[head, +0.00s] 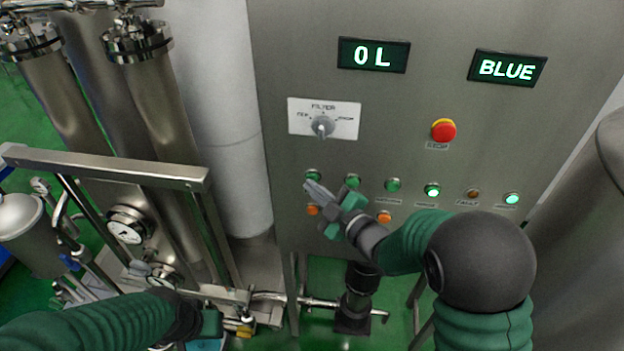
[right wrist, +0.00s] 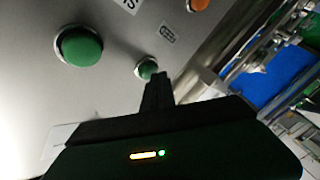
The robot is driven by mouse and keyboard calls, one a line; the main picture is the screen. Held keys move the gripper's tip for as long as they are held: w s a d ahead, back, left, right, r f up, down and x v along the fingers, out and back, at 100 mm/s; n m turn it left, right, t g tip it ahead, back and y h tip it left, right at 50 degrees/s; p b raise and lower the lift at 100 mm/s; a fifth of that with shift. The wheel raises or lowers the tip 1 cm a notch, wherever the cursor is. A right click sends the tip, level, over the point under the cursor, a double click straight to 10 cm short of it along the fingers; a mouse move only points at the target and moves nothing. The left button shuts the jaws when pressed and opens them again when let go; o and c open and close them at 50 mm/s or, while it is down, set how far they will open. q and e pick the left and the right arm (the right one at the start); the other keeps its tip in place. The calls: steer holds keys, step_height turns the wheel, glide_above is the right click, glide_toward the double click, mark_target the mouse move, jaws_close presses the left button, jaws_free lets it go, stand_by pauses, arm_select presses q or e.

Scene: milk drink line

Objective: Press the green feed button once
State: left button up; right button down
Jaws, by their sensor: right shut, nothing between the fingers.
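A row of buttons crosses the grey panel. Its leftmost green button (head: 313,175) is just above the tips of my right gripper (head: 308,186), which is shut and empty and points at the panel. A second green button (head: 352,180) and a third one (head: 393,184) follow to the right. I cannot read which one is labelled feed. In the right wrist view, a small green button (right wrist: 147,69) is just past my fingertips (right wrist: 158,78), and a larger green one (right wrist: 80,47) is at left. I cannot tell whether the fingers touch it. My left gripper (head: 208,322) is low, its fingers unclear.
The panel holds a filter knob (head: 322,126), a red stop button (head: 443,130), displays reading 0 L (head: 374,55) and BLUE (head: 507,68), and orange buttons, one (head: 384,216) right of my gripper. Steel pipes and a rail (head: 105,166) stand at left.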

steer(key=shift+w, duration=0.3)
steer(key=shift+s, duration=0.15)
stand_by(0.4)
steer(key=shift+s+a+b, duration=0.15)
steer(key=shift+s+b, duration=0.25)
steer(key=shift+s, duration=0.3)
steer(key=s, duration=0.2)
steer(key=s+a+b, duration=0.1)
steer(key=s, duration=0.2)
steer(key=shift+a, duration=0.1)
steer(key=shift+w, duration=0.1)
stand_by(0.4)
